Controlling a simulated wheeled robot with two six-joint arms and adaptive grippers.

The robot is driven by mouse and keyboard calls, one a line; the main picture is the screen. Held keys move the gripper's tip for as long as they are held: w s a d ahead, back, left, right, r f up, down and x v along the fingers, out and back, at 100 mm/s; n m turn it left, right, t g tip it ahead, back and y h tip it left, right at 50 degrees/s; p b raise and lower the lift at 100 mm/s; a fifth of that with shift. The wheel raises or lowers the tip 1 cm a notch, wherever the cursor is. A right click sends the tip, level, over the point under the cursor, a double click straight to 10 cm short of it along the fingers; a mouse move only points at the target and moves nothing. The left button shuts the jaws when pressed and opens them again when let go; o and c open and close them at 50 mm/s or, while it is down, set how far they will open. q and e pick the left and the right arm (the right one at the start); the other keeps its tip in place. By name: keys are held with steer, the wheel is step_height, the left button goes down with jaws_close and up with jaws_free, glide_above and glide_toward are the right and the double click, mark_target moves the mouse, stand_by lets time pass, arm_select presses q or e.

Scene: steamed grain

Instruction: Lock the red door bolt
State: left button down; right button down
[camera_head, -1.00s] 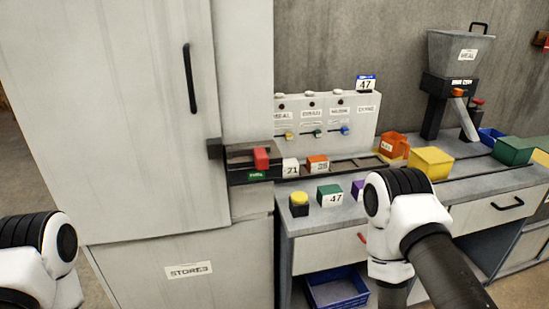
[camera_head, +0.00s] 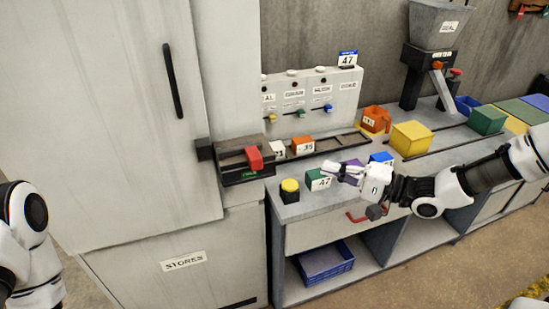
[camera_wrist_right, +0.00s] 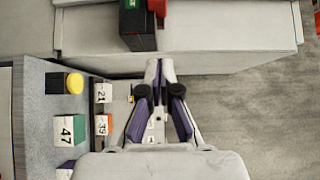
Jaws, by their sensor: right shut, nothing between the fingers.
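The red door bolt (camera_head: 254,157) sits on a dark bolt housing (camera_head: 232,173) on the front of the pale STORES cabinet (camera_head: 125,130), near the right edge of its door. A green label shows below the red knob. In the right wrist view the red knob (camera_wrist_right: 157,7) shows at the top edge, partly cut off, beside its dark housing (camera_wrist_right: 140,38). My right gripper (camera_head: 335,168) is shut and empty, above the bench to the right of the bolt and apart from it. Its fingertips (camera_wrist_right: 161,68) point toward the cabinet. My left gripper is out of view; only my left arm shows.
On the bench stand a yellow button (camera_head: 289,186), a green block marked 47 (camera_head: 317,179) and a purple block, close to my right gripper. A rail with numbered blocks (camera_head: 303,146) runs behind. A blue crate (camera_head: 326,262) sits on the lower shelf.

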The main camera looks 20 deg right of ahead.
steer(key=x, duration=0.4)
steer(key=s+a+p+x, duration=0.1)
steer(key=x, duration=0.3)
steer(key=s+a+p+x, duration=0.1)
steer(key=x, duration=0.4)
steer(key=shift+f, duration=0.1)
